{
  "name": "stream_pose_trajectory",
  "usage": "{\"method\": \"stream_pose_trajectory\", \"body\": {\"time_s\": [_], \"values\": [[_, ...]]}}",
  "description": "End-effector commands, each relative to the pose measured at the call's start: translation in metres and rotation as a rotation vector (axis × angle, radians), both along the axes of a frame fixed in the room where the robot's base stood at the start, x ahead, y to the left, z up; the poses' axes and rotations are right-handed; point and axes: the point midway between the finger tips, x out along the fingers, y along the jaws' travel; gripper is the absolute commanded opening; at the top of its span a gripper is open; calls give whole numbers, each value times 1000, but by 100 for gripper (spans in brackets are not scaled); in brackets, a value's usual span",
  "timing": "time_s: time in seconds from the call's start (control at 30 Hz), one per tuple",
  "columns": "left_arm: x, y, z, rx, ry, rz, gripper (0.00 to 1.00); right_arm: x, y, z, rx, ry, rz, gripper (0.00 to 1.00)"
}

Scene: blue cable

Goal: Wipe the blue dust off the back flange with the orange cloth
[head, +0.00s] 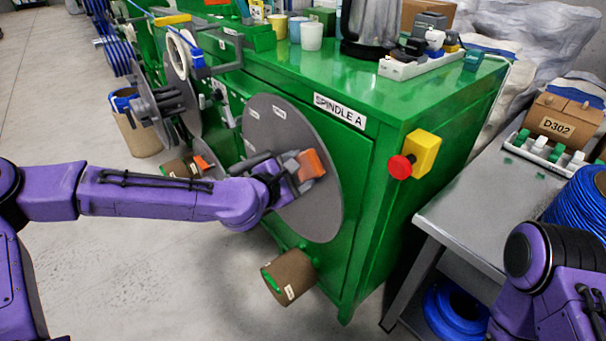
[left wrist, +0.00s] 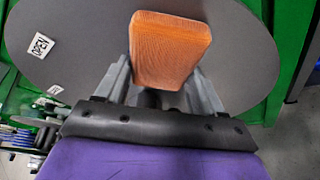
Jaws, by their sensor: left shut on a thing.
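The flange, a large grey disc (head: 268,118), stands upright on the front of the green cabinet marked SPINDLE A. It also fills much of the left wrist view (left wrist: 95,40). My left gripper (head: 299,172) is in front of the disc's lower right part, shut on the orange cloth (head: 311,164). In the left wrist view the cloth (left wrist: 170,48) is a folded, ribbed pad between the two grey fingers, over the disc's face. I cannot tell whether it touches the disc. I see no blue dust on the visible grey face. My right arm shows at the lower right, its gripper out of view.
A red button on a yellow box (head: 414,157) sticks out of the green cabinet (head: 430,110). A brown cylinder (head: 289,277) juts out below the disc. Other reels (head: 160,105) stand to the left. A grey table (head: 480,205) with blue cable (head: 580,207) is at right. Floor at left is clear.

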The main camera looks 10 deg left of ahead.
Motion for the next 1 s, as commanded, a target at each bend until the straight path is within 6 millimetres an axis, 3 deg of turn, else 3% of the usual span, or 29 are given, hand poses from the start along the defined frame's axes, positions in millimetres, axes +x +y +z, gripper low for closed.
{"method": "stream_pose_trajectory", "body": {"time_s": [0.53, 0.8, 1.0], "values": [[25, 34, 2, 1, -5, 2, 44, 0, 0, 4, 0, 0, 0, 51], [23, 35, 2, 0, -4, 2, 44, 0, 0, 4, 0, 0, 0, 51], [6, 48, 3, -3, -2, 3, 44, 0, 0, 9, 0, 0, 0, 51]]}}
